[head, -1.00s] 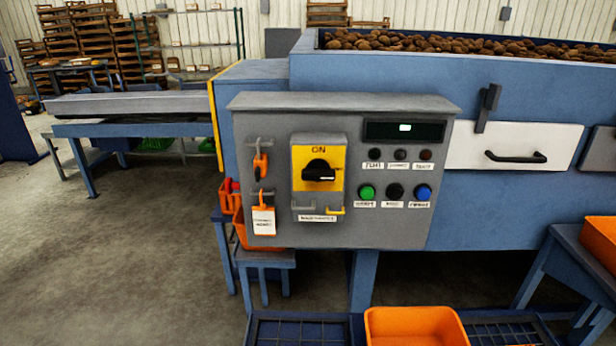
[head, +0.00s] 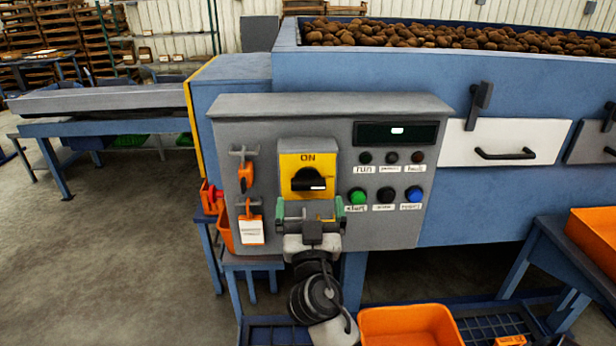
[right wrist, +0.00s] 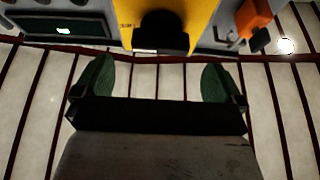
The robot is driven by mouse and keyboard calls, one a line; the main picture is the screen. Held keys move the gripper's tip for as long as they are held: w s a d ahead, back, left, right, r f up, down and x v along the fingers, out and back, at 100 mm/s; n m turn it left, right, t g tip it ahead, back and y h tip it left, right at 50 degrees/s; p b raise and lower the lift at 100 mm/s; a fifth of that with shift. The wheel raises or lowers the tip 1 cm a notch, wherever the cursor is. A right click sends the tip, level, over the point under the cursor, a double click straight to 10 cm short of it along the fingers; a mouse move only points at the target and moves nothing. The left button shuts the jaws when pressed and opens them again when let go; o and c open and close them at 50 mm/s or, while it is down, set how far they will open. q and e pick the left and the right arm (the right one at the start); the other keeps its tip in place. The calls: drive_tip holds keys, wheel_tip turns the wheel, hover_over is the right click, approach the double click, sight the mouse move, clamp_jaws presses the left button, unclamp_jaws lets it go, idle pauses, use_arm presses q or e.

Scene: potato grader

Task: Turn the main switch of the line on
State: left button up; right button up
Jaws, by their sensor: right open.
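The main switch is a black rotary knob (head: 308,180) on a yellow plate (head: 291,162) marked ON at its top, on the grey control panel (head: 232,135). The knob's handle lies horizontal, its white mark to the right. My right gripper (head: 310,208) is open and empty just below the knob in the head view, green fingertips spread to either side; its hand covers the plate's lower part. In the right wrist view the knob (right wrist: 160,32) is ahead of and between the open fingertips (right wrist: 158,78), with no visible contact. My left gripper is not in view.
An orange padlock (head: 246,178) and a white tag (head: 251,232) hang left of the switch. Green (head: 358,195), black (head: 386,195) and blue (head: 413,194) buttons sit to its right, under a dark display (head: 375,133). An orange crate (head: 408,328) stands below.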

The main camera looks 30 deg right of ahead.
sight(309, 188)
drive_tip(key=p+x, duration=0.1)
drive_tip(key=x, duration=0.2)
drive_tip(key=shift+w+d+r, duration=0.15)
drive_tip(key=shift+w+r, duration=0.05)
drive_tip(key=shift+w, duration=0.15)
drive_tip(key=shift+w+d+p, duration=0.2)
drive_tip(key=shift+w+p, duration=0.05)
drive_tip(key=shift+p, duration=0.05)
drive_tip(key=shift+c, duration=0.3)
drive_tip(key=c, duration=0.9)
drive_tip(key=shift+o, duration=0.2)
